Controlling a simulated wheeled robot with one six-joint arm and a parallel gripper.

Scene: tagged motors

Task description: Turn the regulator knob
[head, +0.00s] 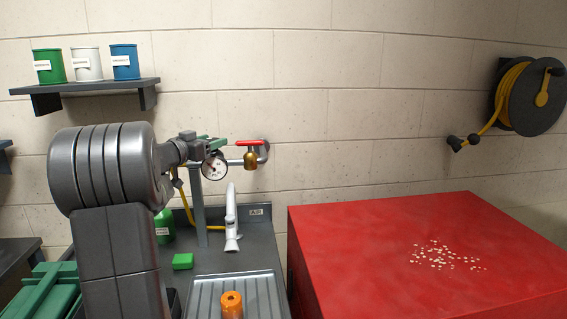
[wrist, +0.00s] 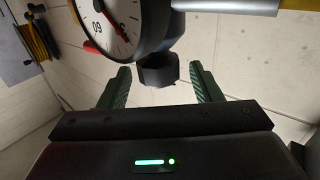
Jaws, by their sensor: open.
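The regulator has a round white-faced gauge with a red needle (head: 214,165), mounted on a pipe at the wall. In the wrist view the gauge (wrist: 118,22) shows large at the top, its figures upside down. The dark faceted regulator knob (wrist: 158,70) sits beside the gauge; in the head view I cannot make it out behind my arm and gripper. My gripper (wrist: 160,76) is open, one green finger on each side of the knob in the wrist view. Gaps show between knob and fingers, and nothing is held. In the head view my gripper (head: 209,141) is just above the gauge.
A red-handled brass valve (head: 250,153) is right of the gauge. Below are a white tap (head: 232,217), a green block (head: 182,261) and an orange piece (head: 231,304). A red cabinet (head: 370,235) stands right, and a hose reel (head: 530,95) hangs on the wall.

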